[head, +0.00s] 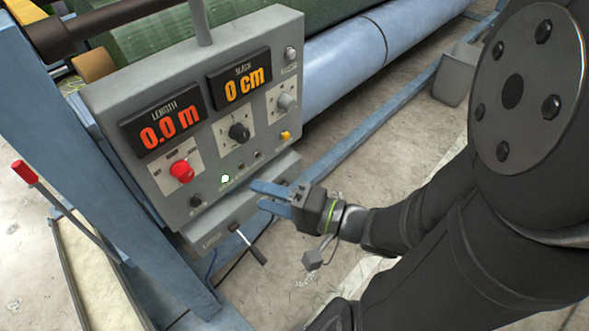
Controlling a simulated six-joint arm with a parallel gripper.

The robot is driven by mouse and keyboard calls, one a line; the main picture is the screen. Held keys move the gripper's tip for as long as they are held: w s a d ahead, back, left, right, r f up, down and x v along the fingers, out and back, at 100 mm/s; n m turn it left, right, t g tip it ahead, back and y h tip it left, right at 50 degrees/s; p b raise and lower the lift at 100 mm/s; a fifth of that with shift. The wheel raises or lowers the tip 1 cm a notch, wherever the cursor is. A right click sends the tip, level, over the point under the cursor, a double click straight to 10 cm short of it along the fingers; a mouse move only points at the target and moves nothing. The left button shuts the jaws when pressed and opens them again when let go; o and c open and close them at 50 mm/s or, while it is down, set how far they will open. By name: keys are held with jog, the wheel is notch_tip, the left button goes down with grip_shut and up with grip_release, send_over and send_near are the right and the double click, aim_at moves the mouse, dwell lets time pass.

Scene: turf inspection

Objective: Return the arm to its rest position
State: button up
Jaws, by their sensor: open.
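My gripper (266,197) is at the end of my dark arm, near the lower right of the control box. Its two blue-grey fingers are apart with nothing between them. They point left, in front of the lower edge of the grey control box (186,103). I cannot tell whether they touch it. The box has a red LENGTH display (164,131) reading 0.0 m and an orange SLACK display (240,82) reading 0 cm.
A lever with a black handle (257,253) sticks out below the box, close under my gripper. A blue frame post (75,130) stands at left, with a red-handled rod (25,172). Blue rollers (350,55) lie behind. A grey bin (457,75) stands at upper right.

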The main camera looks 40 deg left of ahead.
jog(key=shift+d, duration=0.25)
jog(key=shift+a, duration=0.1)
dwell(0.6)
jog(key=x, duration=1)
jog(key=shift+a, duration=0.2)
dwell(0.4)
